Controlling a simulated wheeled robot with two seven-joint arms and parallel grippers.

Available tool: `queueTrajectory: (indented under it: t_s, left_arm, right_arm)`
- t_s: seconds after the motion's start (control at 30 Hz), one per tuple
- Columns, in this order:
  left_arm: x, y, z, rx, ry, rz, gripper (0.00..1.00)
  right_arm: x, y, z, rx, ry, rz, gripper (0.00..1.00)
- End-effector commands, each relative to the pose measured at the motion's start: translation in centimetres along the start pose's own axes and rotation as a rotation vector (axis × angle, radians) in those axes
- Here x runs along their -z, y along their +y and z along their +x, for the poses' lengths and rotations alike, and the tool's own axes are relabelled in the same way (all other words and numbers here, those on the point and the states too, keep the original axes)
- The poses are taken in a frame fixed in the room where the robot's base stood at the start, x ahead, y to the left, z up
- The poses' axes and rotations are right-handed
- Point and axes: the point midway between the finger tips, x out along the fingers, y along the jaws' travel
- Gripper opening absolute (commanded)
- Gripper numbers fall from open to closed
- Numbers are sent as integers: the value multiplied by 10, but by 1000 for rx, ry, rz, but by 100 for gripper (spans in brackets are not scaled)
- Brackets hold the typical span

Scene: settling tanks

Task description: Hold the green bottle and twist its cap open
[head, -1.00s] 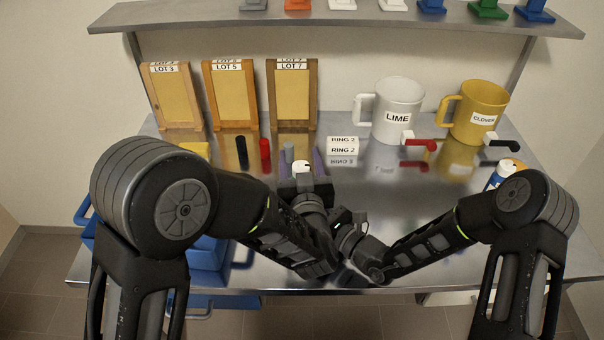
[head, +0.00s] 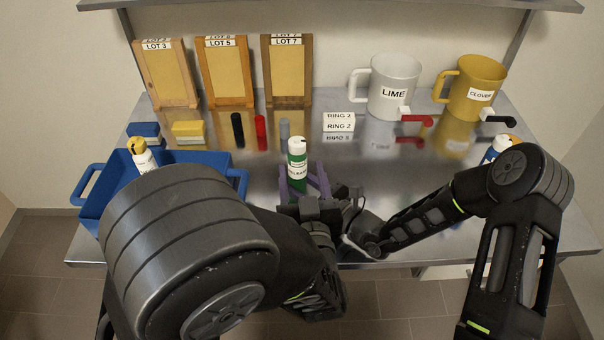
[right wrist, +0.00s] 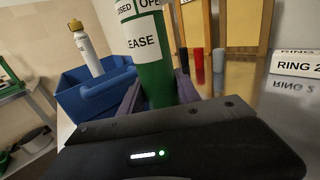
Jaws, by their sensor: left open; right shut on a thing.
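The green bottle (head: 297,173) stands upright near the middle front of the bench in the head view, with its white cap (head: 297,145) on top. In the right wrist view the bottle (right wrist: 158,75) is close, with "EASE" and "OPE" legible; its top is cut off.
A blue tray (head: 93,186) at the left holds a yellow-capped white bottle (head: 143,155). Another bottle (head: 498,148) is partly behind my right arm.

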Motion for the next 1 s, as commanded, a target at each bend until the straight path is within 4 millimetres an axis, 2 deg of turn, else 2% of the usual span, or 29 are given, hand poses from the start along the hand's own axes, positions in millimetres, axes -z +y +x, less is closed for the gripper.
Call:
queueTrajectory:
  t_s: [0.3, 0.33, 0.6, 1.0]
  left_arm:
    - [0, 0, 0, 0, 0, 0, 56]
    - [0, 0, 0, 0, 0, 0, 56]
    - [0, 0, 0, 0, 0, 0, 56]
    - [0, 0, 0, 0, 0, 0, 56]
  right_arm:
    - [0, 0, 0, 0, 0, 0, 0]
    - [0, 0, 0, 0, 0, 0, 42]
    - [0, 0, 0, 0, 0, 0, 64]
    - [0, 0, -6, 1, 1, 0, 65]
